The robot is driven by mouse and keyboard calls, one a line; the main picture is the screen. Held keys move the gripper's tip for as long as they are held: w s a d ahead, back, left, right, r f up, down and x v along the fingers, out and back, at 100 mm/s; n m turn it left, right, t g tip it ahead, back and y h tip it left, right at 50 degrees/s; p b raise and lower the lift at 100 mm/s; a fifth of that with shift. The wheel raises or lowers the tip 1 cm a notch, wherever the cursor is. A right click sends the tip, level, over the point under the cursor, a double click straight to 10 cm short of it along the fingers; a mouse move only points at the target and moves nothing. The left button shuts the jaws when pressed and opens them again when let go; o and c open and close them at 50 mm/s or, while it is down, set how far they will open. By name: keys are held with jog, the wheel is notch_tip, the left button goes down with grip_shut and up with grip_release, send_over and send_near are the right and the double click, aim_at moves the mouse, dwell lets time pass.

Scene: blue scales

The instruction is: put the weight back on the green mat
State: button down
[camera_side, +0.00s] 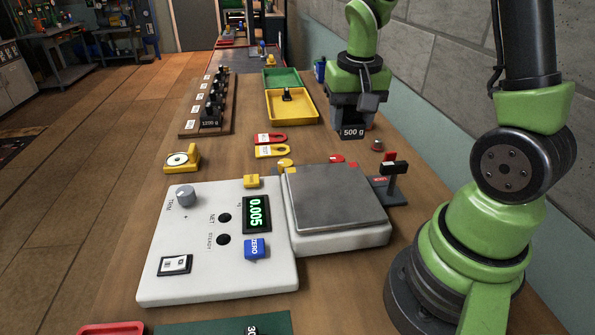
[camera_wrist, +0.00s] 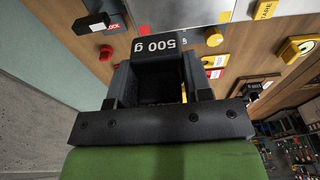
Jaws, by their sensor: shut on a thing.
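My gripper (camera_side: 356,112) is shut on a dark weight marked "500 g" (camera_side: 353,132), behind the scale in the side view. In the wrist view the weight (camera_wrist: 157,46) sits between the fingers of my gripper (camera_wrist: 156,80), its label upside down. The side view does not clearly show how high it is above the table. A dark green mat (camera_side: 185,328) shows only in part at the bottom edge of the side view, with a dark piece marked "30" on it. The scale's grey pan (camera_side: 335,197) is bare and the display (camera_side: 257,214) reads 0.005.
A yellow tray (camera_side: 292,107) holding a small dark object and a green tray (camera_side: 281,78) stand behind. A rack (camera_side: 207,105) of several dark weights is at left. Red and yellow tags (camera_side: 271,145) lie behind the scale. A lever (camera_side: 390,175) stands right of the pan.

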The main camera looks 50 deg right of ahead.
jog(key=shift+w+a+r, duration=0.1)
jog(key=shift+r, duration=0.15)
jog(key=w+a+f+n, duration=0.1)
jog(key=w+a+n, duration=0.2)
jog(key=a, duration=0.4)
jog(key=w+a+f+n+y, duration=0.1)
jog(key=w+a+n, duration=0.1)
jog(key=a+n, duration=0.3)
jog(key=w+a+f+n, duration=0.1)
jog(key=w+a+n, duration=0.15)
jog(key=a, duration=0.55)
jog(key=s+a+f+n+y, duration=0.1)
jog(key=s+a+f+n, duration=0.2)
jog(key=a, duration=0.6)
jog(key=s+a+f+n, duration=0.1)
jog(key=s+a+n, duration=0.25)
jog(key=a, duration=0.65)
jog(key=shift+n, duration=0.5)
jog(key=f, duration=0.4)
jog(key=a+f, duration=0.1)
jog(key=shift+f, duration=2.7)
jog(key=shift+f, duration=0.1)
jog(key=c, duration=0.5)
grip_release()
jog(key=shift+c, duration=0.2)
